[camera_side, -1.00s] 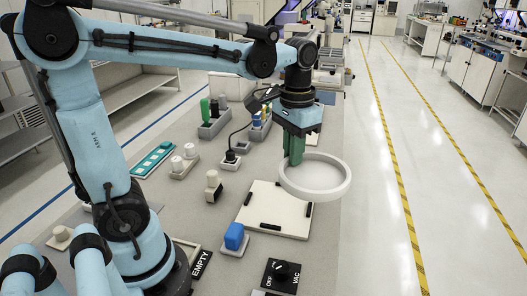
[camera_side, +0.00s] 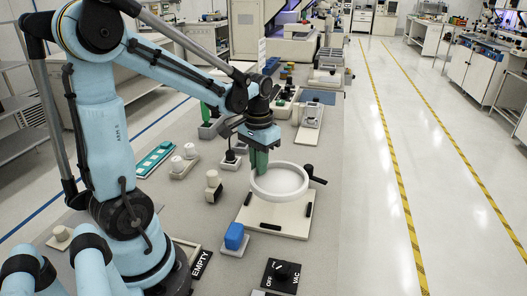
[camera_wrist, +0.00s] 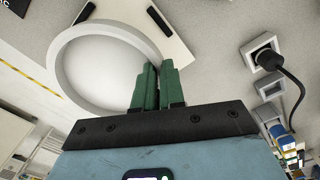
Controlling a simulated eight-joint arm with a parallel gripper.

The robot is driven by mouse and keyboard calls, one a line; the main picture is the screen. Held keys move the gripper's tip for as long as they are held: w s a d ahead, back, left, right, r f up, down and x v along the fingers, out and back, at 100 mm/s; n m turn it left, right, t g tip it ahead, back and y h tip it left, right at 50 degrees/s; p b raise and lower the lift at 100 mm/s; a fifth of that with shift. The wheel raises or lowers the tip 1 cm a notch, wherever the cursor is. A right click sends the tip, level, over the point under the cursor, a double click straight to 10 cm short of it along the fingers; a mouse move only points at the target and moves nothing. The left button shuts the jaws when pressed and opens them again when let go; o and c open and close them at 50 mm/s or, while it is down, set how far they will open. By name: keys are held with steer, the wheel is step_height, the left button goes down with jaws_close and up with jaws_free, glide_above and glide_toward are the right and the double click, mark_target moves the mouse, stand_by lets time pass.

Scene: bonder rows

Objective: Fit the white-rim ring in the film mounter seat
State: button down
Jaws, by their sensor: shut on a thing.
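The white-rim ring (camera_side: 279,196) is a round white hoop with a pale film inside. My gripper (camera_side: 260,162) has green fingers and is shut on the left rim of the ring. In the wrist view the green fingers (camera_wrist: 158,88) pinch the edge of the ring (camera_wrist: 66,72). The film mounter seat (camera_side: 301,221) is a white square plate with dark bars, lying under and around the ring in the side view. The ring looks level and low over the seat's far part. I cannot tell whether it touches the plate.
A blue block (camera_side: 234,236) stands at the seat's near left, and a beige-and-grey knob (camera_side: 213,184) to its left. A VAC/OFF switch (camera_side: 281,273) is in front. A black lever (camera_side: 313,174) stands at the seat's far right. A dark corded device (camera_wrist: 266,58) shows in the wrist view.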

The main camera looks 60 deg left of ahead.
mark_target(259, 178)
steer(key=shift+f, duration=2.25)
steer(key=shift+f, duration=0.1)
steer(key=shift+f, duration=0.8)
steer(key=shift+f, duration=0.2)
steer(key=c, duration=1.1)
jaws_free()
steer(key=shift+c, duration=0.2)
steer(key=shift+a, duration=0.1)
step_height(259, 178, up, 12)
steer(key=shift+r, duration=0.1)
stand_by(0.4)
